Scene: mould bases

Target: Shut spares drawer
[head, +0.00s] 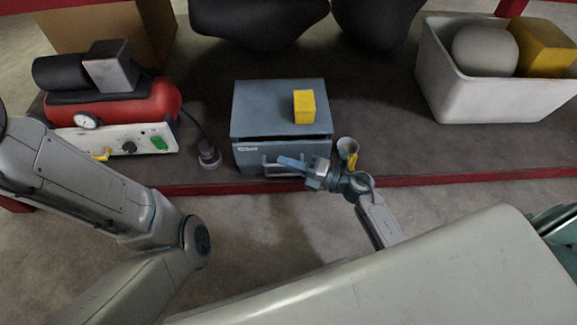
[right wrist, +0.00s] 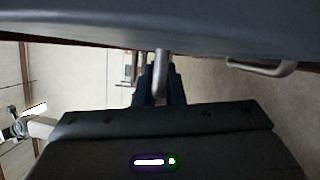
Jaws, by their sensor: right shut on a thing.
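The spares drawer is in a blue-grey metal cabinet (head: 255,108) on the shelf in the middle of the head view. The drawer front (head: 247,156) bears a small pale label. A dark gap shows between its upper edge and the cabinet top, so it looks slightly out. My right gripper (head: 283,161) is at the front, shut on the drawer handle. In the right wrist view, its dark fingers (right wrist: 160,88) close around a grey handle post (right wrist: 161,66). My left arm shows at the left, but its gripper is out of view.
A yellow block (head: 304,107) stands on the cabinet. A red compressor (head: 130,105) is at left, with a black plug-like piece (head: 208,153) beside the cabinet. A small grey cup (head: 347,146) stands close to my right wrist. A white bin (head: 490,101) is at right.

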